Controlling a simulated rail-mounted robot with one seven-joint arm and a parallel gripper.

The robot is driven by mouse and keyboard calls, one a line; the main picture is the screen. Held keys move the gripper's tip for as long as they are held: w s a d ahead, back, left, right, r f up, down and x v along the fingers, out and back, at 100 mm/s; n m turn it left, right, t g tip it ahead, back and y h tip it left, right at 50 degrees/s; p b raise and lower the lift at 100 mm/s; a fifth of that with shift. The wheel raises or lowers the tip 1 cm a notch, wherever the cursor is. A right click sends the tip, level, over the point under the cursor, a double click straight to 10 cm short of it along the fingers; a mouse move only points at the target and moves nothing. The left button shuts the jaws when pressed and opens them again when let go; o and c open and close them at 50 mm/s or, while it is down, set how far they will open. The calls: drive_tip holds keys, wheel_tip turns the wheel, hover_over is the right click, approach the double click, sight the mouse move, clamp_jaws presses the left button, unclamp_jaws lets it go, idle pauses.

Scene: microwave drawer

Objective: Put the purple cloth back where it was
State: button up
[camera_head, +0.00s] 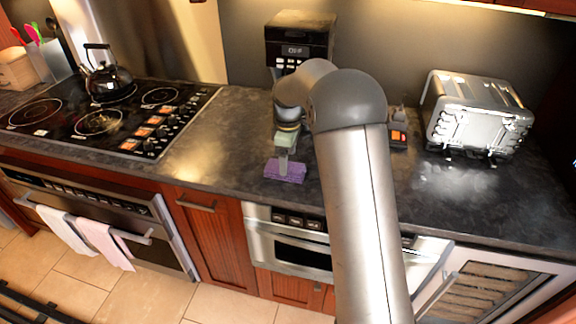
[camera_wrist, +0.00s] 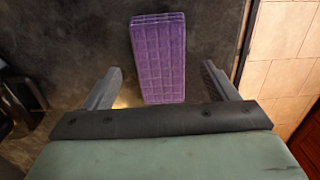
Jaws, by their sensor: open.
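The purple cloth (camera_head: 287,172) lies folded on the dark countertop, close to its front edge. In the wrist view the cloth (camera_wrist: 160,60) is a flat, grid-patterned rectangle. My gripper (camera_head: 283,168) is over the cloth and points down at it. In the wrist view my gripper (camera_wrist: 162,82) is open, with one finger on each side of the near end of the cloth. Neither finger appears to touch it. I cannot tell the exact height of the fingertips above the counter.
A black coffee machine (camera_head: 298,40) stands behind my arm. A silver toaster (camera_head: 478,112) is on the right. A cooktop (camera_head: 110,115) with a black kettle (camera_head: 107,80) is on the left. The counter (camera_head: 215,135) between cooktop and cloth is clear. Below are a drawer appliance (camera_head: 285,245) and towels (camera_head: 105,243).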

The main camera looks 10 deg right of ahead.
wheel_tip(320, 180, up, 8)
drive_tip(key=s+r+m, duration=0.3)
drive_tip(key=s+m, duration=0.3)
drive_tip(key=s, duration=1.1)
drive_tip(key=s+f+m, duration=0.3)
drive_tip(key=s, duration=0.7)
drive_tip(key=s+f+m, duration=0.3)
drive_tip(key=s, duration=0.7)
drive_tip(key=shift+a+m+t+b, duration=0.3)
drive_tip(key=shift+a+b, duration=0.05)
drive_tip(key=shift+a, duration=0.1)
